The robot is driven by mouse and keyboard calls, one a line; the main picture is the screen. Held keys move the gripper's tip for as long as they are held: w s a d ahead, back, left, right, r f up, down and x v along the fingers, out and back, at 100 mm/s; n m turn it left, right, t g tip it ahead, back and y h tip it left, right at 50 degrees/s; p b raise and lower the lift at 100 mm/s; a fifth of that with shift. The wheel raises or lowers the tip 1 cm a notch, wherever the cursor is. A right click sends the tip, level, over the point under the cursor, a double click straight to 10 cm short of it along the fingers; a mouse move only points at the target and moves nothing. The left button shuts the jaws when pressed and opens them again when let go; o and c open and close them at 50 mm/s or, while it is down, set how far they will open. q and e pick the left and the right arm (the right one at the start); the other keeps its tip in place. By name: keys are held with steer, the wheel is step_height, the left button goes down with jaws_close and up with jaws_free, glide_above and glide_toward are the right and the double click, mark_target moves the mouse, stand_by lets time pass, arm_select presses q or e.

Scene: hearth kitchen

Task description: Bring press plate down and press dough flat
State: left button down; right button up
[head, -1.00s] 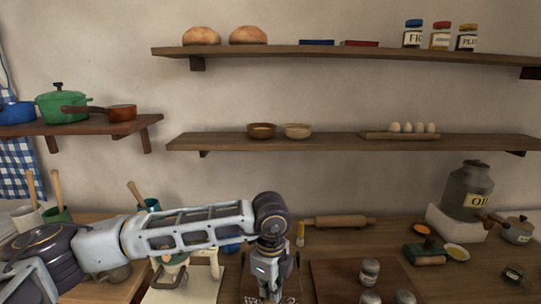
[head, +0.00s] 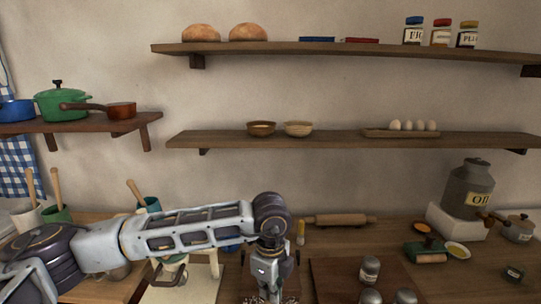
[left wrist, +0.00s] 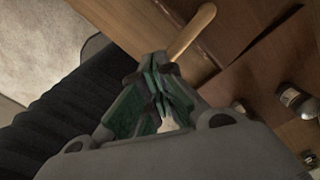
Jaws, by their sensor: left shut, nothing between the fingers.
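A cream press-like frame (head: 213,264) with a pale base stands at the lower left of the head view, partly behind my left arm. I cannot make out its press plate or any dough for certain. My left gripper (head: 268,294) points down at the bottom edge of the head view, to the right of that frame, its tips cut off or hidden. In the left wrist view my left gripper (left wrist: 163,88) is shut, with its green fingers together. A rounded wooden handle (left wrist: 192,32) lies just beyond the fingertips; I cannot tell if they touch. My right gripper is not in view.
A dark board (head: 335,278) with several jars lies right of my gripper. Behind it is a rolling pin (head: 340,220). An oil can (head: 468,190) stands on a white block at right. Utensil pots (head: 57,213) stand at left. Shelves (head: 350,142) cross the wall above.

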arm_select(q)
steer(key=shift+s+f+b, duration=0.15)
steer(key=shift+f+b, duration=0.15)
steer(key=shift+b, duration=0.1)
stand_by(0.3)
steer(key=shift+s+f, duration=0.1)
steer(key=shift+f, duration=0.1)
steer(key=shift+f+b, duration=0.1)
steer(key=shift+b, duration=0.3)
stand_by(0.3)
steer(key=shift+a, duration=0.1)
steer(key=shift+f, duration=0.1)
steer(key=shift+s+f+b, duration=0.15)
steer(key=shift+f+b, duration=0.15)
steer(key=shift+b, duration=0.15)
steer(key=shift+s+f+b, duration=0.1)
steer(key=shift+f+b, duration=0.1)
steer(key=shift+b, duration=0.1)
stand_by(1.0)
